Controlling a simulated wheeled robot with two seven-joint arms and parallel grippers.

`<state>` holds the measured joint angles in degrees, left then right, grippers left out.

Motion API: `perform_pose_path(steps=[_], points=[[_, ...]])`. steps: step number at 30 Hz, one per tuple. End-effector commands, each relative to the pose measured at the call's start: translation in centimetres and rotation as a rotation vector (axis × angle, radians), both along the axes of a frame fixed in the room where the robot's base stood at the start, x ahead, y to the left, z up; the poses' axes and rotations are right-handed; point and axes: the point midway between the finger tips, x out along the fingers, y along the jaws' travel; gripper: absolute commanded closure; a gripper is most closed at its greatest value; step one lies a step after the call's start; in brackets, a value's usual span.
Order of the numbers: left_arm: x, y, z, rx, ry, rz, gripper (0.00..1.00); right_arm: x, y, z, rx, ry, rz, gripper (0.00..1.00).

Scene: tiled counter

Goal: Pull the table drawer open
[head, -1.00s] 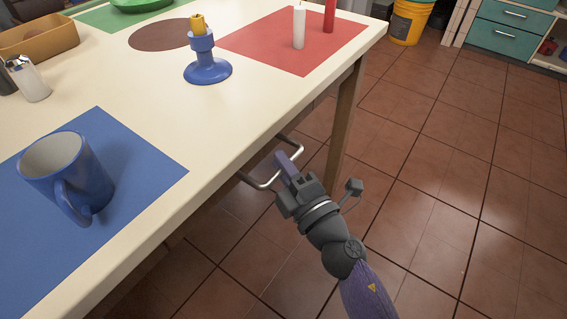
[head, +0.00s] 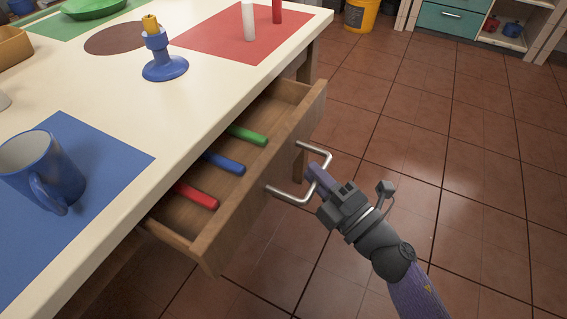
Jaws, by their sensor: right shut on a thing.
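The wooden table drawer (head: 262,190) stands pulled out from under the white tabletop, and its inside shows. A green stick (head: 247,135), a blue stick (head: 224,163) and a red stick (head: 197,195) lie in it. A metal bar handle (head: 296,197) is on the drawer's front. My right gripper (head: 322,178) is shut on the handle, outside the drawer front and to its right. My left gripper is not in view.
On the table (head: 115,130) stand a blue mug (head: 45,170) on a blue mat (head: 105,160), a blue candle holder (head: 163,66) with a yellow candle, and white (head: 248,20) and red candles on a red mat (head: 215,45). The tiled floor (head: 440,150) at right is clear.

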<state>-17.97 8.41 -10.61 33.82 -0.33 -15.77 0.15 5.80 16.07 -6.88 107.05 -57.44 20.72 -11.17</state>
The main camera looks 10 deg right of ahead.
Motion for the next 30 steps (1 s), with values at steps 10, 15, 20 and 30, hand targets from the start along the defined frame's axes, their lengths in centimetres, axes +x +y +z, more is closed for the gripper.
perform_pose_path(steps=[10, 15, 20, 30], points=[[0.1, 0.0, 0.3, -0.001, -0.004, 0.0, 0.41, -4.2, -5.7, -0.1, -0.002, 0.002, 0.001, 1.0], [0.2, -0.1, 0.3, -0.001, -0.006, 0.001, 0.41, -5.3, -7.2, -0.1, -0.001, 0.001, 0.002, 1.0], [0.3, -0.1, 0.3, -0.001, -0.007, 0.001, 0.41, -5.9, -8.0, -0.1, -0.001, 0.001, 0.002, 1.0], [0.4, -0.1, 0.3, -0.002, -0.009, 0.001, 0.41, -6.0, -8.2, -0.1, -0.001, 0.001, 0.001, 1.0]])
